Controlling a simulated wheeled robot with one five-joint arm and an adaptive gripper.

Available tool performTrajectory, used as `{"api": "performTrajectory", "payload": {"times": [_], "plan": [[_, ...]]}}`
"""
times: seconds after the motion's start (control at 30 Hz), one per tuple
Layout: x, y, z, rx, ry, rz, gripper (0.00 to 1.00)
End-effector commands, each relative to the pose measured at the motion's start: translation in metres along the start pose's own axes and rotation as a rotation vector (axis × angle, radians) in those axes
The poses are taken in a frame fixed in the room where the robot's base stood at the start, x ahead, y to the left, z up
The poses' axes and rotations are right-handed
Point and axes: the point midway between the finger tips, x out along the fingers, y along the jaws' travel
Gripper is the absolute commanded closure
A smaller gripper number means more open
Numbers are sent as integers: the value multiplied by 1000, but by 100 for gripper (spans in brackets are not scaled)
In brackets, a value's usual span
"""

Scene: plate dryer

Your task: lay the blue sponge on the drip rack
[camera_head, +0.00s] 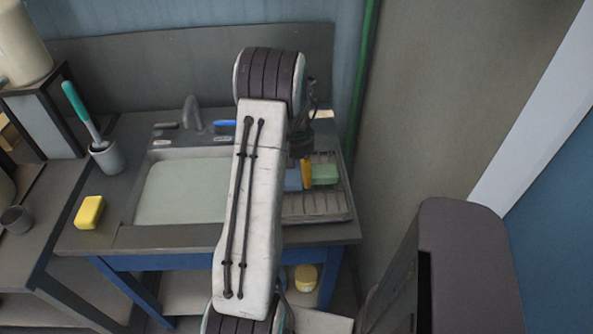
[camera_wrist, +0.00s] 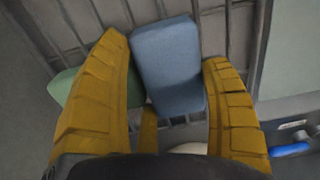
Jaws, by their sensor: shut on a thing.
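The blue sponge (camera_wrist: 168,62) is between the yellow fingers of my gripper (camera_wrist: 166,52) in the wrist view, and my gripper is shut on it. The dark slatted drip rack (camera_wrist: 228,25) lies behind the sponge there. I cannot tell whether the sponge touches the slats. In the head view a strip of the blue sponge (camera_head: 293,179) shows beside a yellow finger, over the left part of the drip rack (camera_head: 318,206). My arm hides the rest of it.
A green sponge (camera_head: 325,174) sits on the rack, close to the fingers. The sink basin (camera_head: 180,190) is left of my arm. A yellow sponge (camera_head: 89,212) and a brush in a cup (camera_head: 106,158) stand at left. The rack's front part is clear.

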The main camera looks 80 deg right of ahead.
Motion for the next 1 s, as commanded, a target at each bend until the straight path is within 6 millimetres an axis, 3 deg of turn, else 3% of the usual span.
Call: {"api": "performTrajectory", "payload": {"times": [0.17, 0.2, 0.47, 0.77, 1.0], "plan": [[4, 0, 0, 0, 0, 0, 49], [3, 0, 0, 0, 0, 0, 23], [3, 0, 0, 0, 0, 0, 1], [0, 0, 0, 0, 0, 0, 1], [-25, 0, -1, 0, 5, 1, 1]]}}
